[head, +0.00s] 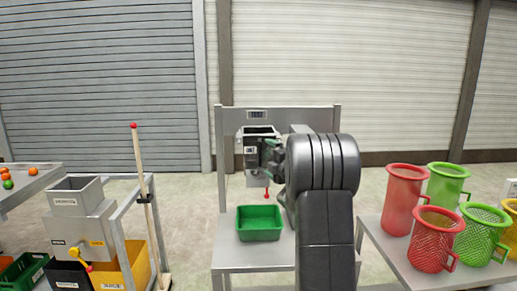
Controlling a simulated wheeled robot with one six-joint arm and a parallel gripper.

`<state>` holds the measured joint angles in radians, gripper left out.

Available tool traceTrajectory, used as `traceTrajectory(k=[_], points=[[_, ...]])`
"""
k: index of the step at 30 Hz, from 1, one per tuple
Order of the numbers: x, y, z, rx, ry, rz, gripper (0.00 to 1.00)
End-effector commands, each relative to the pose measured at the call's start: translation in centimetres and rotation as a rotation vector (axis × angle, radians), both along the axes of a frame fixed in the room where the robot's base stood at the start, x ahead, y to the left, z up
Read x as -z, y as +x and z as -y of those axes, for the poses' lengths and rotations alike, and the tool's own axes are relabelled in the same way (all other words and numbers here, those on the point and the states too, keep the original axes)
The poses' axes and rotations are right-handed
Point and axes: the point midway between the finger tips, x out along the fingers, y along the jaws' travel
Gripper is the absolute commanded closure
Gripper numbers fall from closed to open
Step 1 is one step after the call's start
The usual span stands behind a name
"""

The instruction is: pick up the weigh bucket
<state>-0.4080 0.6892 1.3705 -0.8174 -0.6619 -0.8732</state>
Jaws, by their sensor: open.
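The weigh bucket appears to be the grey metal box (250,160) with an open dark top and a small white label. It sits against a grey upright frame, and a red-tipped lever (266,194) hangs below it. My gripper (268,155), with greenish fingers, is open at the right side of the bucket. The fingers overlap its right edge in the picture; I cannot tell whether they touch it. My arm hides what lies behind it to the right.
A green tray (259,223) stands on the grey table (228,253) below the bucket. Red and green mesh baskets (436,240) crowd the right table. A grey hopper machine (79,221) and red-topped pole (146,190) stand left. A metal shutter (100,80) closes the back.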

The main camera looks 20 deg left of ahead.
Motion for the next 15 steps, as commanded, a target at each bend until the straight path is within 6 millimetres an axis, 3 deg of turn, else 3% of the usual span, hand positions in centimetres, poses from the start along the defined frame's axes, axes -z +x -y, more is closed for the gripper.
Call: traceTrajectory(k=[15], points=[[0.0,3.3,-3.9,0.001,0.000,-0.003,0.00]])
